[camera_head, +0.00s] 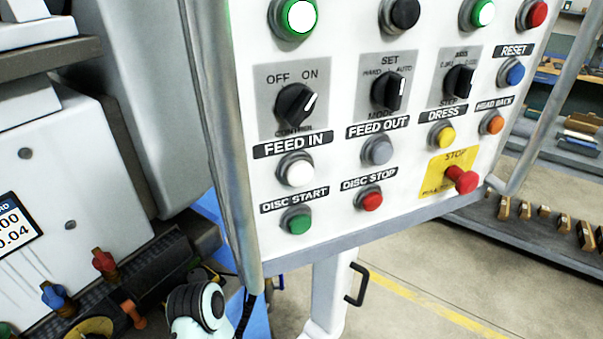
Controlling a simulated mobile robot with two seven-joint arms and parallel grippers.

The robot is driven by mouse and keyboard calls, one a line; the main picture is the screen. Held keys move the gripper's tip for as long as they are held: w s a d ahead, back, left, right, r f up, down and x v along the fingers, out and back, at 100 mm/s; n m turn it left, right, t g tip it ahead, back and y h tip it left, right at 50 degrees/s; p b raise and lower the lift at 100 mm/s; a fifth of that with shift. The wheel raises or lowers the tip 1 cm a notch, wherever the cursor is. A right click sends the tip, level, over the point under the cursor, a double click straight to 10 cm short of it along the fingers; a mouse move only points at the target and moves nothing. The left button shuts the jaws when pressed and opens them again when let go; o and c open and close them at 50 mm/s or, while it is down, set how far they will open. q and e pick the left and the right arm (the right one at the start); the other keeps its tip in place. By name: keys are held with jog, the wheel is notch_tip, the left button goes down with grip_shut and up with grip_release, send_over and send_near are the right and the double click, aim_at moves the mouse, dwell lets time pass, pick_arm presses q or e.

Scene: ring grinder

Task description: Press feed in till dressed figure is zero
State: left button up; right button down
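The white FEED IN button (299,171) is on the control panel (335,180), under its black FEED IN label. Nothing touches it or covers it. A display (12,232) at the left edge is cut off by the frame; its lower line reads "0.04" and its upper line ends in "00". Whether either is the dressed figure cannot be read. A white and black link of my arm (197,308) shows at the bottom, below the panel. No gripper fingers are visible.
Near FEED IN are the grey FEED OUT button (378,150), green DISC START (296,220), red DISC STOP (370,198) and a dark OFF/ON knob (296,105). A red stop button (462,179) sticks out at lower right. A metal post (222,150) edges the panel's left.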

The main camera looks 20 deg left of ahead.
pick_arm(q)
grip_shut()
dwell(1.7)
